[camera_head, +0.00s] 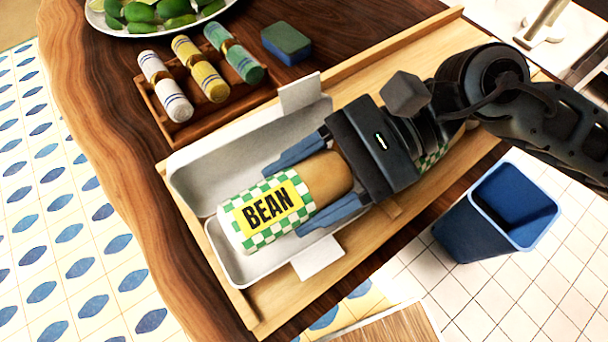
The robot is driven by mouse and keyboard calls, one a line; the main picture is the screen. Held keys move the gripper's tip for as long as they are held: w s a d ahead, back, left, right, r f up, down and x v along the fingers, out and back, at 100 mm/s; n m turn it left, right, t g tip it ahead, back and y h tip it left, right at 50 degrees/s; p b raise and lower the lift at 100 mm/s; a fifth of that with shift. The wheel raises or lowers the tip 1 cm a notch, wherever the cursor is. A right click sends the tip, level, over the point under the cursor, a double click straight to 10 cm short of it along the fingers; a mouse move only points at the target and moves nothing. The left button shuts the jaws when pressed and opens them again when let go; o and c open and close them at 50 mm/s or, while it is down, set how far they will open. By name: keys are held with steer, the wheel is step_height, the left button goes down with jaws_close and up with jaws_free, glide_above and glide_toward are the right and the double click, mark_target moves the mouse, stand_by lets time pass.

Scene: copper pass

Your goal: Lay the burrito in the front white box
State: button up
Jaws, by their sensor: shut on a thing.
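The burrito (265,214) has a tan end, a green-and-white checked wrap and a yellow BEAN label. My gripper (286,202) is shut on it, one blue finger along each long side. The front white box (240,268) lies open on a wooden board, with a flap at each side. The burrito lies lengthwise over the box's opening and covers much of its inside. I cannot tell whether it touches the box floor.
Another green-checked item (433,160) shows partly behind my gripper. A wooden rack (160,108) with three rolled cloths, a green-and-blue sponge (286,43) and a plate of limes (165,31) stand at the back. A blue bin (470,229) stands right of the board (262,316).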

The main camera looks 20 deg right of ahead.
mark_target(347, 164)
stand_by(0.3)
steer(key=o, duration=1.3)
steer(key=shift+o, duration=0.2)
steer(key=shift+b+v, duration=0.9)
steer(key=shift+v, duration=3.05)
